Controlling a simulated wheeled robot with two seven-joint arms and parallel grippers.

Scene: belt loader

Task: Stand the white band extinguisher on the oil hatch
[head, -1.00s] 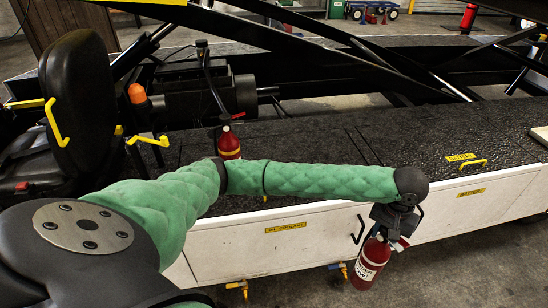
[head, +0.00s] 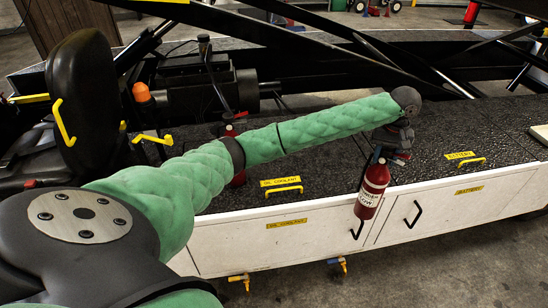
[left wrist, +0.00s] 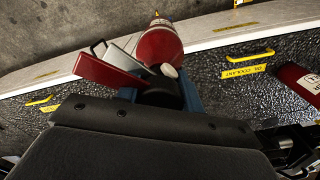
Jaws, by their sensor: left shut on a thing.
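The red extinguisher with a white label band (head: 371,187) is held upright by its top in my left gripper (head: 388,147). Its lower part shows in front of the white cabinet's top edge, to the right of the oil hatch. It also shows in the left wrist view (left wrist: 160,46), past the jaws. The oil hatch (head: 312,168) is a black textured deck panel with a yellow "oil coolant" label and a yellow handle. Its label also shows in the left wrist view (left wrist: 245,71). My right gripper is not in view.
A second red extinguisher (head: 239,178) stands on the deck left of the hatch, mostly hidden by my arm. It also shows in the left wrist view (left wrist: 299,84). The battery hatch handle (head: 472,162) is to the right. Black beams cross behind the deck.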

